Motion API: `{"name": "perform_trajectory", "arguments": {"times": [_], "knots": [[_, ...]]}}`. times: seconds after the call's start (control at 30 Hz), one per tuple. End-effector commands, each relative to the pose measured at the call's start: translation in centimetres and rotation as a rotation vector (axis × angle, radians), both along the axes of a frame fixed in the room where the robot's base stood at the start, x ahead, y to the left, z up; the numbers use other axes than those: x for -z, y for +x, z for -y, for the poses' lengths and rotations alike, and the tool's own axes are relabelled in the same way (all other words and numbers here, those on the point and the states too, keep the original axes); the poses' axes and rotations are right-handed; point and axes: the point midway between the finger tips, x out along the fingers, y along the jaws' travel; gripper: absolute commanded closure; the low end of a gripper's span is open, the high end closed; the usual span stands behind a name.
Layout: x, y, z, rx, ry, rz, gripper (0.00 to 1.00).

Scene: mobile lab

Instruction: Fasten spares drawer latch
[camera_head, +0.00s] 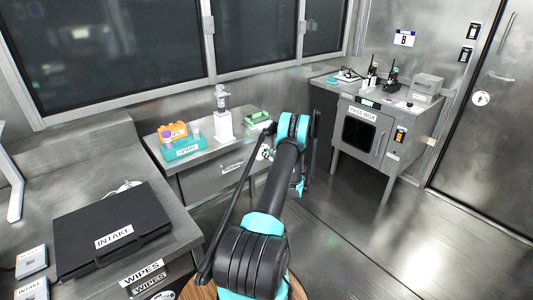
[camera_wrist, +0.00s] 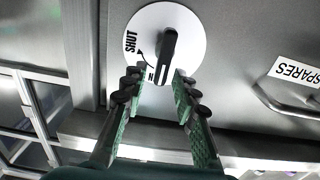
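The latch is a white round dial (camera_wrist: 194,28) with a black bar handle (camera_wrist: 169,50), large in the wrist view. "SHUT" is printed on its left side; other lettering low on the dial is mostly covered. The bar stands nearly up and down in the picture, slightly tilted, not pointing at "SHUT". My gripper (camera_wrist: 159,80) is open, its two fingers on either side of the bar's lower end; I cannot tell whether they touch it. The spares drawer (camera_head: 225,182) shows its "SPARES" label (camera_wrist: 296,72) and handle (camera_wrist: 283,104) at right in the wrist view.
On the counter (camera_head: 222,147) above the drawer stand an orange-and-teal bin (camera_head: 184,149), a white pump bottle (camera_head: 223,125) and a green tray (camera_head: 257,118). A black intake case (camera_head: 108,225) lies on the left bench. A pass box (camera_head: 361,135) stands at the back right, with open floor before it.

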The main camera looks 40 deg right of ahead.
Motion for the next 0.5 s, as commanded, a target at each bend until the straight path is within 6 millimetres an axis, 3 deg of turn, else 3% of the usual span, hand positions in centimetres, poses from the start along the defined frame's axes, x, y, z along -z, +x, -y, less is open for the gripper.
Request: {"name": "perform_trajectory", "arguments": {"times": [0.03,0.2,0.5], "knots": [[0.0,0.01,-0.01,0.0,0.0,0.0,0.81],[0.0,0.02,-0.02,0.0,0.0,0.0,1.0],[0.01,0.02,0.0,0.0,0.008,-0.001,1.0]]}}
